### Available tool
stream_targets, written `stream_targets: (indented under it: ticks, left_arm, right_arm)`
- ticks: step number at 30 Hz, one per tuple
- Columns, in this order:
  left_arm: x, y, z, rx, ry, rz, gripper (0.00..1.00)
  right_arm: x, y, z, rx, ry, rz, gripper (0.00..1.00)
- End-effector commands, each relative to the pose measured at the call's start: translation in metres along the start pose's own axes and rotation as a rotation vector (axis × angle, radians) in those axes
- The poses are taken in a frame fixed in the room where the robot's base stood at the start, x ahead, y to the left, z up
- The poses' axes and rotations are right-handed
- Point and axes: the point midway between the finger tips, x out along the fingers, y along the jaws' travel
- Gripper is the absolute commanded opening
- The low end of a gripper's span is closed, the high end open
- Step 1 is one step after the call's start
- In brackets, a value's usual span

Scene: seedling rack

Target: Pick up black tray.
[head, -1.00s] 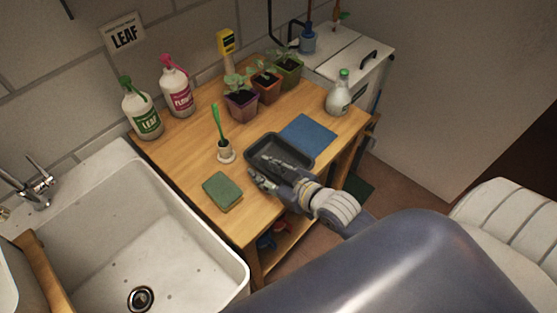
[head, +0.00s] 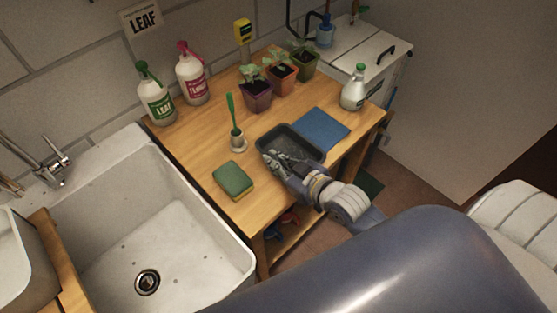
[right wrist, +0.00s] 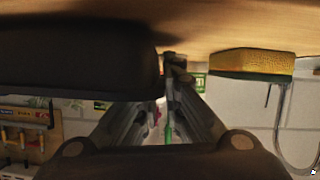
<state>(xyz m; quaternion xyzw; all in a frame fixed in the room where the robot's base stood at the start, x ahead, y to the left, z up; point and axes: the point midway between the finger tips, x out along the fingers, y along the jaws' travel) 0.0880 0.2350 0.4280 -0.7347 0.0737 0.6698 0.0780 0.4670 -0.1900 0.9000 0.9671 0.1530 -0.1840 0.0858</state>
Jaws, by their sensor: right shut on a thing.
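The black tray (head: 300,143) is a shallow rectangular tray on the wooden table, and it looks empty. In the right wrist view the tray (right wrist: 80,60) is a large dark shape at the upper left. My right gripper (head: 274,158) is at the tray's near left end, shut on its wall. In the right wrist view the fingers of the right gripper (right wrist: 176,62) converge beside the tray; the exact contact is partly hidden. I cannot see a clear gap under the tray. My left gripper is not in view.
A blue mat (head: 321,127) lies just beyond the tray. A green and yellow sponge (head: 233,180) and a brush in a white holder (head: 236,138) are to the left. Potted seedlings (head: 257,96) stand behind, a white bottle (head: 353,92) at the right. A sink (head: 190,240) adjoins the table.

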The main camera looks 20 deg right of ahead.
Motion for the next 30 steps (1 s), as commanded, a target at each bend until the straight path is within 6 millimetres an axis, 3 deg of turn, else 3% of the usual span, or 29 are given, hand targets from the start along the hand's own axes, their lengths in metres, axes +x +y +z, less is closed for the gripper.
stream_targets:
  ticks: [16, 30]
  left_arm:
    - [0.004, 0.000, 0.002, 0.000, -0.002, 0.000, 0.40]
    - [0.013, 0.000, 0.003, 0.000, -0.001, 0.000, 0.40]
  right_arm:
    - [-0.012, 0.004, -0.031, -0.002, 0.005, 0.001, 0.00]
    - [-0.050, -0.009, -0.017, -0.001, -0.001, 0.000, 0.00]
